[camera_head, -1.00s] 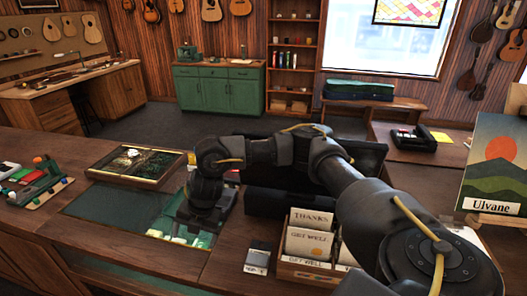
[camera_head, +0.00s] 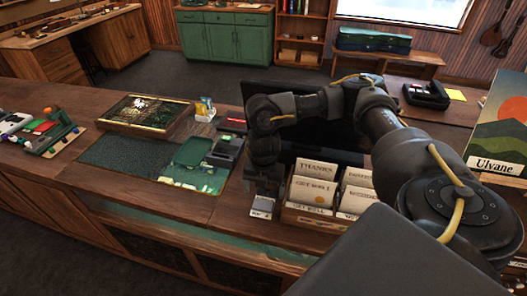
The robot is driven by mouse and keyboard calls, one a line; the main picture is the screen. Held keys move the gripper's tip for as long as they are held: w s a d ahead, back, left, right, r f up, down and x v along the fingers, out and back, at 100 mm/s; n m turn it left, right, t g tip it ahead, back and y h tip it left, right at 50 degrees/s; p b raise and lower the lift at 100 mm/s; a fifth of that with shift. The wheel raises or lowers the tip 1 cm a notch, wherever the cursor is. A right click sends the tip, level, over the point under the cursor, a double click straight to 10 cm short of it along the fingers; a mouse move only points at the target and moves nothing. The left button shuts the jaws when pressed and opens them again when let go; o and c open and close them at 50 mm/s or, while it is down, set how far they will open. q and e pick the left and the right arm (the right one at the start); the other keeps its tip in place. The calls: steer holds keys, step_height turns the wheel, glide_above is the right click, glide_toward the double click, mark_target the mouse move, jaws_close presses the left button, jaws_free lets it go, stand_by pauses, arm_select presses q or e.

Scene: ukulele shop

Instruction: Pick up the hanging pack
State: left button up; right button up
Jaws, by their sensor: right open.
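My right gripper (camera_head: 263,188) points down over the counter, just left of the card box, close to a small grey-and-white item (camera_head: 263,207). Its fingers are dark and small in the picture, and I see nothing held in it. No pack can be made out for certain as the hanging one. A small stand of yellow and blue packets (camera_head: 204,109) is upright behind the green tray, apart from my gripper. My left gripper is not in view.
The green tray (camera_head: 188,178) and a dark device (camera_head: 226,151) lie left of my gripper. The card box (camera_head: 310,217) stands to its right, with a dark screen behind. A framed glass case (camera_head: 147,112) and a dark mat (camera_head: 125,157) lie further left.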

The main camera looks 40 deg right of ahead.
mark_target(264, 202)
steer(key=shift+s+a+f+p, duration=0.15)
steer(key=shift+f+p, duration=1.2)
steer(key=shift+f, duration=1.3)
steer(key=c, duration=1)
